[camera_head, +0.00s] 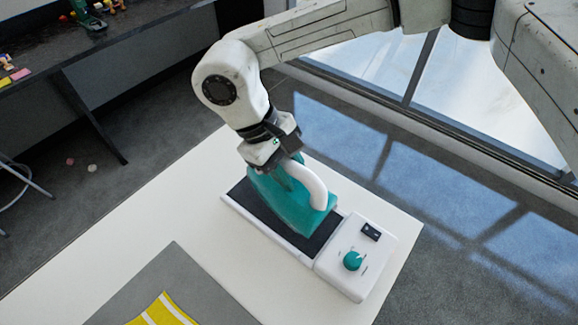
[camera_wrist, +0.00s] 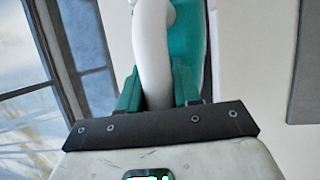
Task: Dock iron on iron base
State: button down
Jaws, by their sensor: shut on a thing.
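The teal iron (camera_head: 275,203) with a white handle (camera_head: 307,182) is over the dark pad of the white iron base (camera_head: 355,252). In the head view it looks to be at or just above the pad; I cannot tell whether it touches or is fully seated. My gripper (camera_head: 284,170) is shut on the iron's handle. In the wrist view, the white handle (camera_wrist: 153,55) runs between the teal fingers of my gripper (camera_wrist: 158,92), with the teal iron body (camera_wrist: 190,45) behind. The base has a teal knob (camera_head: 352,260) and a small dark display. The iron hides part of the pad.
The base stands on a white table (camera_head: 130,225), near its right corner. A grey mat (camera_head: 185,270) with a yellow striped cloth (camera_head: 160,312) lies at the front. A dark desk (camera_head: 100,45) with small items is at the upper left. Windows are behind.

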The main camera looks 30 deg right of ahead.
aim_at(268, 180)
jog(key=shift+f+b, duration=0.85)
jog(key=shift+f, duration=0.65)
jog(key=shift+f, duration=0.55)
dwell(0.6)
jog(key=c, duration=1.1)
grip_release()
jog(key=shift+p+v, duration=2.6)
jog(key=shift+v, duration=2.85)
